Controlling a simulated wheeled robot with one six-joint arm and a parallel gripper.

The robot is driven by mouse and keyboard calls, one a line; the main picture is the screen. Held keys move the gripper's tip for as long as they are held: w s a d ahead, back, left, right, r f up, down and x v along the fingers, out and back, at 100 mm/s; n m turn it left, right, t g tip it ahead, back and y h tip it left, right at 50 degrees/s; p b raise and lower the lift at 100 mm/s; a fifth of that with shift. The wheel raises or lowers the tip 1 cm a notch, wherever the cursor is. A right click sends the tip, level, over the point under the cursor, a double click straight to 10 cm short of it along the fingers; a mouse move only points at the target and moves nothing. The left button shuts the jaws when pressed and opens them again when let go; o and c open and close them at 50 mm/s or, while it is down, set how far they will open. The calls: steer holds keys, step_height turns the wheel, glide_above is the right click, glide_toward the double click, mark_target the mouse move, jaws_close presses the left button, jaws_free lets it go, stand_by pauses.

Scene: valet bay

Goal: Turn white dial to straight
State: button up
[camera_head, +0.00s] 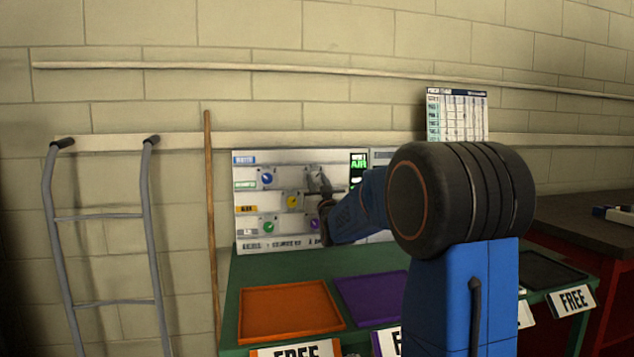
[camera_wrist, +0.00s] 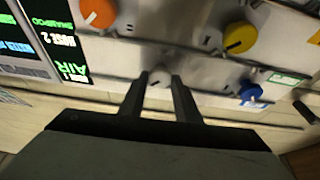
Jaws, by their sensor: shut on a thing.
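The white dial (camera_wrist: 159,77) is on the pale control panel (camera_wrist: 205,65), between the two fingertips of my gripper (camera_wrist: 160,80) in the wrist view. My gripper is shut on it, one finger on each side. Which way the dial points is hard to tell, as the fingers cover its edges. In the head view my gripper (camera_head: 319,182) is at the panel's upper right part, and it hides the white dial there.
An orange dial (camera_wrist: 98,12), a yellow dial (camera_wrist: 239,38) and a blue dial (camera_wrist: 250,92) are near the fingers. An orange tray (camera_head: 290,310) and a purple tray (camera_head: 372,298) lie on the green bench below. A ladder-like rack (camera_head: 105,217) stands left.

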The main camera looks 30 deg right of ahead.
steer(key=shift+n, duration=0.3)
steer(key=n+y, duration=0.2)
steer(key=n, duration=0.2)
steer(key=shift+s+d, duration=0.1)
steer(key=shift+d, duration=0.05)
steer(key=n+y, duration=0.2)
steer(key=n, duration=0.1)
steer(key=n+y, duration=0.1)
steer(key=n, duration=0.3)
steer(key=shift+d+r+n+y, duration=0.1)
steer(key=shift+r+n+y, duration=0.05)
steer(key=shift+n+y, duration=0.2)
steer(key=n+g+y, duration=0.1)
steer(key=n, duration=0.1)
steer(key=n+g+y, duration=0.1)
steer(key=n, duration=0.2)
steer(key=shift+r, duration=0.15)
steer(key=n+g, duration=0.1)
steer(key=n, duration=0.3)
steer(key=shift+n+g, duration=0.35)
steer(key=shift+g, duration=0.05)
steer(key=o, duration=1)
